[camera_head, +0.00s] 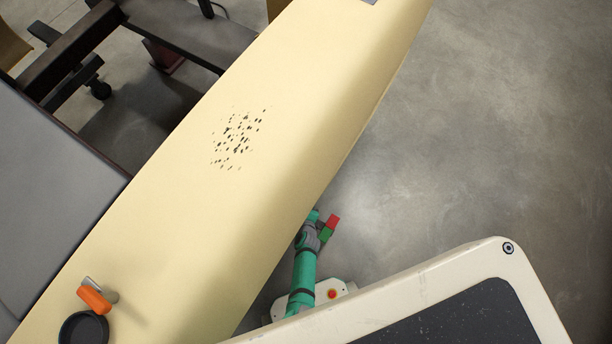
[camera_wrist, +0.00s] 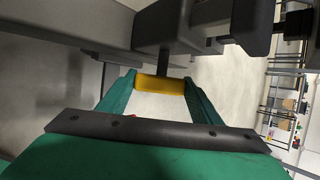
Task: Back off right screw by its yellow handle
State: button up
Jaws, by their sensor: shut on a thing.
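In the wrist view the yellow handle (camera_wrist: 161,86) lies crosswise between the two green fingers of my gripper (camera_wrist: 158,81), which is shut on it. A dark screw stem (camera_wrist: 166,58) rises from the handle into grey metal parts above. The screw's upper end is hidden among these parts. In the head view my teal arm reaches to the edge of the long cream panel. The handle, the screw and my fingers cannot be made out there.
The cream panel (camera_head: 270,95) has a patch of dark specks (camera_head: 237,138). An orange-handled tool (camera_head: 95,297) and a black ring (camera_head: 84,329) sit at its lower left. A white-framed dark panel (camera_head: 450,320) stands at lower right. Open concrete floor (camera_head: 480,130) lies to the right.

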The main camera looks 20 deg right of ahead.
jog(key=shift+a+t+h, duration=0.1)
jog(key=shift+t+h, duration=0.3)
jog(key=shift+s+f+n+t+h, duration=0.15)
jog(key=shift+n+t+h, duration=0.55)
jog(key=shift+t+h, duration=0.9)
dwell(0.6)
jog(key=o, duration=1.1)
jog(key=shift+c, duration=0.2)
jog(key=v, duration=1)
jog(key=shift+s, duration=0.35)
jog(key=shift+a, duration=0.15)
